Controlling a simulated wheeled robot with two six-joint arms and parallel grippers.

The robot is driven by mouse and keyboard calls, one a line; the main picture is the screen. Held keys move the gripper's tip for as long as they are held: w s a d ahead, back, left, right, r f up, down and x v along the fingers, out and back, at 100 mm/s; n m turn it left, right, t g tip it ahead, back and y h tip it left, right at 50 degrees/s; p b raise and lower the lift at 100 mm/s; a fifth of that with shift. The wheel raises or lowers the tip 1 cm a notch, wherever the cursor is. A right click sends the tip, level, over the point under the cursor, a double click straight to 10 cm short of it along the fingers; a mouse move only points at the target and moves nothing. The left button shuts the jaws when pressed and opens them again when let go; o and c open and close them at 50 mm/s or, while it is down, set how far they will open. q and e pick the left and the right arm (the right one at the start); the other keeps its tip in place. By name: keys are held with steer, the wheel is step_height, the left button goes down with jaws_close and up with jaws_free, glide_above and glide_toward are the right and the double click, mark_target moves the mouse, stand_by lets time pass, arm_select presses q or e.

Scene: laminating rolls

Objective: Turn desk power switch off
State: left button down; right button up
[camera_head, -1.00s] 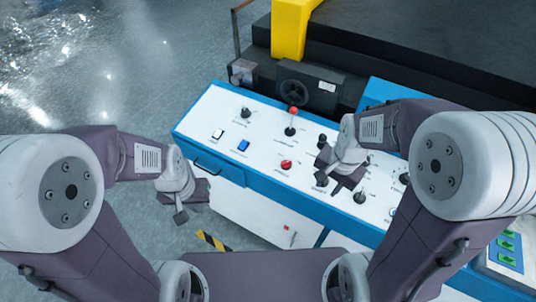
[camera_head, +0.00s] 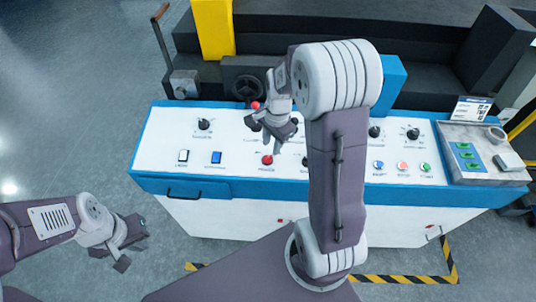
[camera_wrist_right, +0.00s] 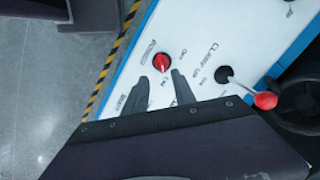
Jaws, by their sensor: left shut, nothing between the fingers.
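The power switch is a red rotary knob (camera_head: 267,160) on the white top of the blue-edged desk (camera_head: 150,150). In the right wrist view the red knob (camera_wrist_right: 162,62) sits just beyond the fingertips, with a "POWER" label beside it. My right gripper (camera_head: 275,143) hangs over the desk, close behind the knob in the head view. In the right wrist view my right gripper (camera_wrist_right: 158,78) has two fingers apart with nothing between them. I cannot tell its exact height above the panel. My left gripper (camera_head: 134,250) is shut and empty, off the desk's front left.
A red-ball lever (camera_wrist_right: 265,100) stands near my right gripper. A blue switch (camera_head: 216,157) and a white switch (camera_head: 183,156) lie left of the knob. Several knobs and push buttons are to the right. A grey box with green buttons (camera_head: 463,150) is at the right end.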

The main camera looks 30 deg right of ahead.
mark_target(267, 157)
steer(key=f, duration=0.1)
steer(key=a+f, duration=0.1)
steer(key=w+f, duration=0.1)
steer(key=f, duration=0.1)
steer(key=shift+a, duration=0.15)
steer(key=shift+w+d+f, duration=0.1)
steer(key=shift+d+f, duration=0.1)
steer(key=shift+f, duration=0.9)
steer(key=shift+d+f, duration=0.2)
steer(key=shift+f, duration=0.05)
steer(key=shift+a, duration=0.2)
steer(key=shift+c, duration=0.3)
jaws_close()
arm_select(q)
steer(key=shift+w+a+f, duration=0.1)
steer(key=shift+w+a, duration=0.05)
steer(key=shift+a, duration=0.2)
